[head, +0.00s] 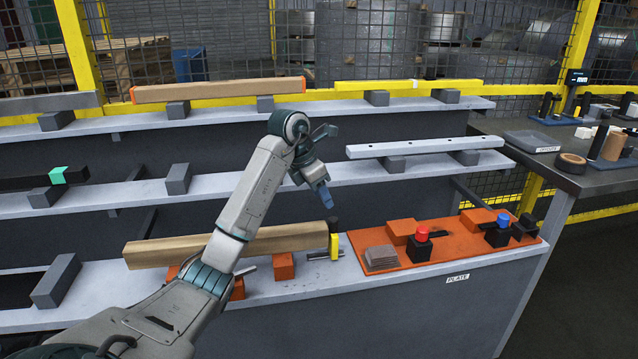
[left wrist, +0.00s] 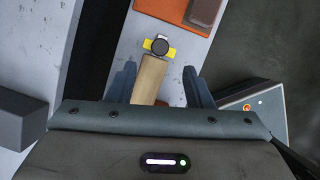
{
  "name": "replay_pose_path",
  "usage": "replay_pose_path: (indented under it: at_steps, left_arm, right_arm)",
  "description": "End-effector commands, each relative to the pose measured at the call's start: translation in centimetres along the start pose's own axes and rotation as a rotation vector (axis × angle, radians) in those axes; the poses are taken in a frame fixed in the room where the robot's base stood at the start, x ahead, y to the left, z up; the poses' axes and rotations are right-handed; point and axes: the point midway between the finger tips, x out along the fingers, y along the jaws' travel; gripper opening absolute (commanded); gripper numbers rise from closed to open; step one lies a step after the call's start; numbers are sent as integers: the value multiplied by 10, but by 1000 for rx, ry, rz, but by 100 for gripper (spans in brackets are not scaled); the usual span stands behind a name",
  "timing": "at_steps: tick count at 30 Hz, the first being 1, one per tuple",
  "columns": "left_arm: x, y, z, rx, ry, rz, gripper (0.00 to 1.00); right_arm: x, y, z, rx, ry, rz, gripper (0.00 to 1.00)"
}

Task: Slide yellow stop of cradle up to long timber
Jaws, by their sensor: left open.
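The long timber (head: 190,248) lies on orange cradle blocks (head: 284,266) on the lowest shelf. The yellow stop (head: 334,246) with a black knob stands at the timber's right end. In the left wrist view the stop (left wrist: 149,44) sits just beyond the end of the timber (left wrist: 150,76); I cannot tell whether they touch. My left gripper (head: 324,163) is open and empty, above the shelf near the stop. In the left wrist view its fingers (left wrist: 160,84) appear on either side of the timber. My left arm hides part of the timber and cradle. My right gripper is not in view.
An orange plate (head: 400,262) with a red-knobbed and a blue-knobbed block lies right of the stop. A drilled pale bar (head: 425,147) rests on the middle shelf, above and right of my gripper. A grey side table (head: 545,170) stands at the right.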

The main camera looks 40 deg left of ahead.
Motion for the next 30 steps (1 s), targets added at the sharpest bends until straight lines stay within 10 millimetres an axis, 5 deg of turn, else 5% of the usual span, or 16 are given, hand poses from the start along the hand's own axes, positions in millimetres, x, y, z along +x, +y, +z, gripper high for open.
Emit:
replay_pose_path:
  at_steps: [25, 30]
  left_arm:
    - [-9, -1, 0, 2, -4, -2, 46]
    - [14, -28, 17, 42, -125, -69, 46]
  right_arm:
    - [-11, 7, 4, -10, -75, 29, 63]
    - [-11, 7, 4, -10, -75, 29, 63]
